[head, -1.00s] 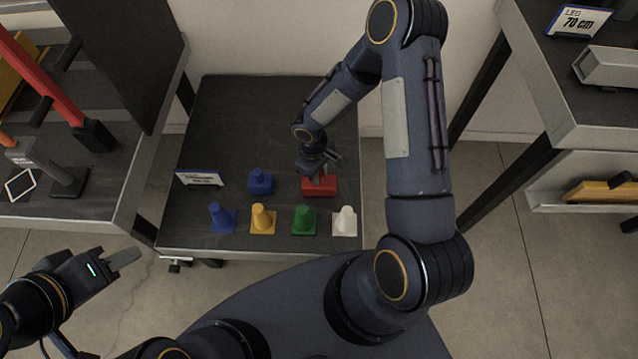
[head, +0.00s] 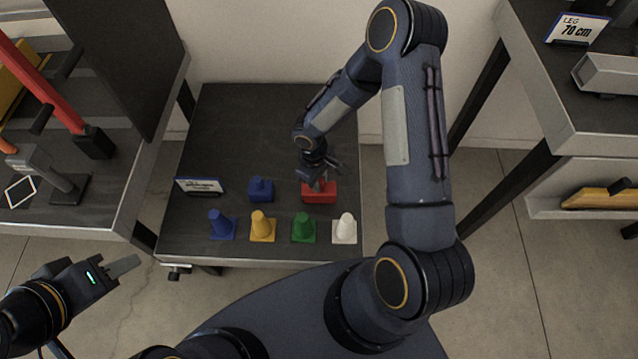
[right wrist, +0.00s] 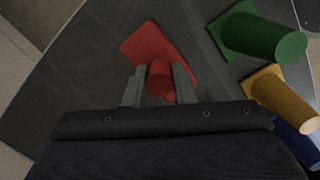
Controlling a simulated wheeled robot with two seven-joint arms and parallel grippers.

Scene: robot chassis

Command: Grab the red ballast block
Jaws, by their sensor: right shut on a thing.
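The block appears to rest on the table. My left gripper (head: 125,265) is off the table at the lower left, away from the block. Its finger gap cannot be made out.
A blue block (head: 260,190) stands left of the red one. A small sign (head: 199,186) stands at left. Side shelves flank the table.

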